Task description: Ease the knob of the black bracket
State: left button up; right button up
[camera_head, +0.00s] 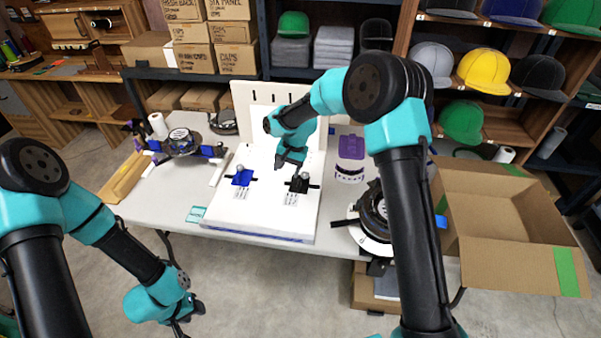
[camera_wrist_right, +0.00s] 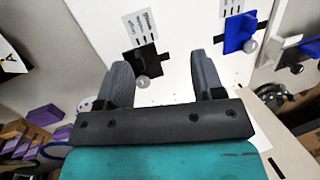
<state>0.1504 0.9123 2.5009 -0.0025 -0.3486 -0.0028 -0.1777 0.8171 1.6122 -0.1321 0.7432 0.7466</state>
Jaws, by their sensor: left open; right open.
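The black bracket (camera_head: 298,185) stands on the white board, with a printed label in front of it. Its small grey knob (camera_head: 304,176) is on top. In the right wrist view the black bracket (camera_wrist_right: 147,57) and its knob (camera_wrist_right: 142,82) lie between and beyond my fingers, nearer the left finger. My right gripper (camera_head: 283,164) is open and empty, above and behind the bracket; it also shows in the right wrist view (camera_wrist_right: 163,72). I see no contact with the knob. My left gripper (camera_head: 184,322) hangs low at the bottom left, in front of the table.
A blue bracket (camera_head: 242,178) with its own knob stands left of the black one. A white perforated panel (camera_head: 245,110) rises behind. A purple-lidded container (camera_head: 350,148) and a dark round device (camera_head: 374,212) are on the right. An open cardboard box (camera_head: 500,215) stands further right.

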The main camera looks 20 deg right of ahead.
aim_at(305, 174)
jog(key=w+d+r+m+h, duration=0.3)
jog(key=w+d+r, duration=0.1)
jog(key=w+d, duration=0.4)
jog(key=shift+w+d+r, duration=0.15)
jog(key=shift+w+d, duration=0.2)
jog(key=shift+w, duration=0.3)
notch_tip(305, 174, down, 17)
jog(key=shift+f, duration=0.2)
jog(key=shift+c, duration=0.2)
jog(key=c, duration=0.9)
